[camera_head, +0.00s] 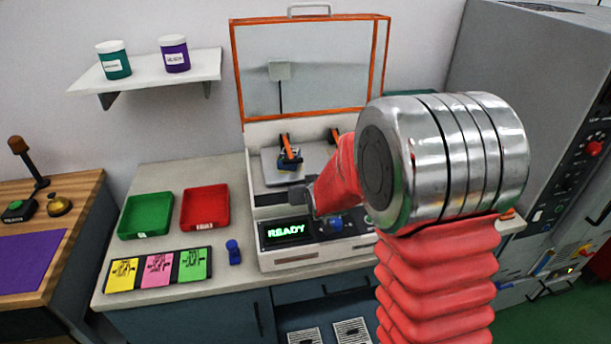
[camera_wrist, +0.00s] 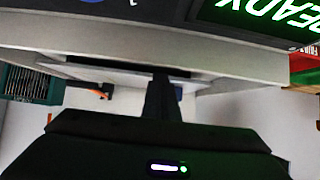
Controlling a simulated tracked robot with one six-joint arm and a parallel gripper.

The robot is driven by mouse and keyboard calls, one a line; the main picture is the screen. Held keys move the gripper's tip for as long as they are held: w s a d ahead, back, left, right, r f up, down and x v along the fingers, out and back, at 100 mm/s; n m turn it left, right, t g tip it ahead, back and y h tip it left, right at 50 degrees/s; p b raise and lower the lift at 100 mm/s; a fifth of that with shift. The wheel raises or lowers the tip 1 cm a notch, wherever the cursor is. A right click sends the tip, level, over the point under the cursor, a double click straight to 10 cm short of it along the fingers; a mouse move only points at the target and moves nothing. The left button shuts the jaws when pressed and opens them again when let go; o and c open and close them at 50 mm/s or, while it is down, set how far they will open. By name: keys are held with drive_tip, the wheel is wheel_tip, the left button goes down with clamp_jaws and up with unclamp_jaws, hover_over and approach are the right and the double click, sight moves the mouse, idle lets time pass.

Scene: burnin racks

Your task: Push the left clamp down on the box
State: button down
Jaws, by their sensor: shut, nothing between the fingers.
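The box (camera_head: 318,245) stands on the counter with its orange-framed clear lid (camera_head: 310,70) raised. The left clamp (camera_head: 289,155), black with an orange handle, is inside at the back left; its handle looks raised. The right clamp (camera_head: 334,135) is partly hidden behind my arm. My gripper (camera_head: 309,197) is low over the front left part of the box, in front of the left clamp and apart from it. In the wrist view my gripper (camera_wrist: 161,85) is shut and empty. An orange and black part (camera_wrist: 98,92) shows at left there; I cannot tell which clamp it is.
The box's front panel reads READY (camera_head: 288,232). A red tray (camera_head: 205,207), a green tray (camera_head: 146,215), coloured cards (camera_head: 158,269) and a small blue object (camera_head: 233,252) lie to the left. A shelf (camera_head: 150,75) holds two jars. A grey cabinet (camera_head: 535,110) stands at right.

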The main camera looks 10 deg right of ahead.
drive_tip(key=shift+s+f, duration=0.2)
drive_tip(key=shift+s, duration=0.55)
drive_tip(key=shift+s+f, duration=0.15)
drive_tip(key=shift+s, duration=0.55)
drive_tip(key=shift+r, duration=0.1)
drive_tip(key=s+r+g, duration=0.3)
drive_tip(key=s+r, duration=0.8)
drive_tip(key=s, duration=0.5)
drive_tip(key=s+r+g, duration=0.1)
drive_tip(key=s, duration=0.9)
drive_tip(key=s+a+r+g, duration=0.1)
drive_tip(key=s+r, duration=0.1)
drive_tip(key=s, duration=0.8)
drive_tip(key=shift+a+g, duration=0.25)
drive_tip(key=shift+g, duration=0.15)
drive_tip(key=c, duration=2.5)
unclamp_jaws()
